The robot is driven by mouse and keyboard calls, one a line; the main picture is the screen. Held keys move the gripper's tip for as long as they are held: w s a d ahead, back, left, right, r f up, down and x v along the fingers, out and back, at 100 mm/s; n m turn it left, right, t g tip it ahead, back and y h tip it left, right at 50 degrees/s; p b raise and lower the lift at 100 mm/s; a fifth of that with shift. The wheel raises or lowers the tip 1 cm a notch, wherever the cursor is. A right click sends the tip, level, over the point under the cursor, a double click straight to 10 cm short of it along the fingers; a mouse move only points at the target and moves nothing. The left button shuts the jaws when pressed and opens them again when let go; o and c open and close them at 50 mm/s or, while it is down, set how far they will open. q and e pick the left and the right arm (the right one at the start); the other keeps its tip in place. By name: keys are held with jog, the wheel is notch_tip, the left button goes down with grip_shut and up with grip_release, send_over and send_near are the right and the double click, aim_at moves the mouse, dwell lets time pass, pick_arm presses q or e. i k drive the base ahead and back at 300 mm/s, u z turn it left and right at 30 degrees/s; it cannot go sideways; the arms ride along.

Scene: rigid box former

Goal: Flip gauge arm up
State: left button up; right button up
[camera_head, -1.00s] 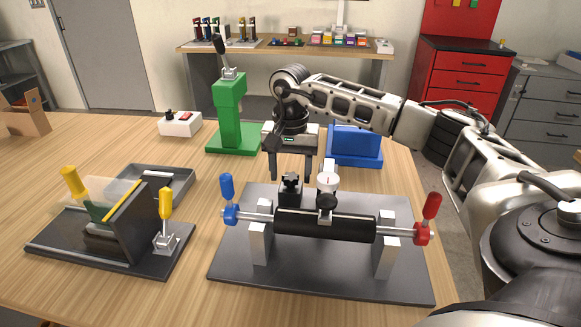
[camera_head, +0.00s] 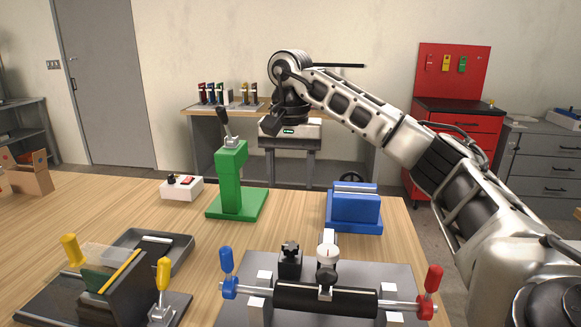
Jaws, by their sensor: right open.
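The roller rests between pale uprights on a dark plate (camera_head: 398,278). My right gripper (camera_head: 289,175) points down, open and empty, well above and apart from the gauge. My left gripper is out of view.
Blue (camera_head: 226,262) and red (camera_head: 432,282) handles stand at the roller's ends. A green press (camera_head: 231,180) and a blue block (camera_head: 355,210) stand behind. A dark clamp fixture (camera_head: 118,292) and tray (camera_head: 181,254) are at left. Bare wood (camera_head: 290,222) lies between press and blue block.

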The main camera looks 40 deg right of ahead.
aim_at(328, 253)
jog(key=k, duration=1)
